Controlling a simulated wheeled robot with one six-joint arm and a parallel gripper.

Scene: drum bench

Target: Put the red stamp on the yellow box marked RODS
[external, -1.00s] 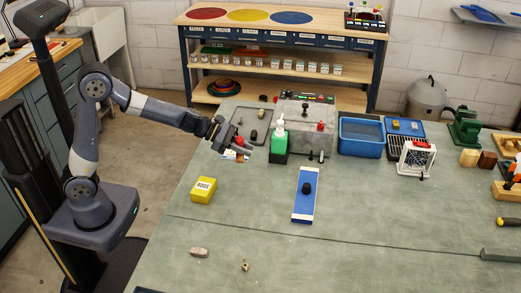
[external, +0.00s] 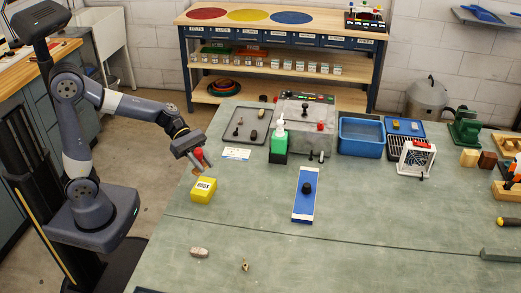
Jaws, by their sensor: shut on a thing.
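The yellow box marked RODS (external: 203,191) sits on the green bench top near its left edge. My gripper (external: 197,164) is just above and behind the box and points down towards it. It is shut on the red stamp (external: 199,153), whose red knob shows between the fingers. The fingers partly hide the lower part of the stamp.
A white card (external: 236,153) lies behind the box, near a grey tray (external: 240,135) with small items. A green bottle (external: 278,146) stands to the right. A blue board with a black knob (external: 305,205) lies mid-bench. The bench in front of the box is mostly clear.

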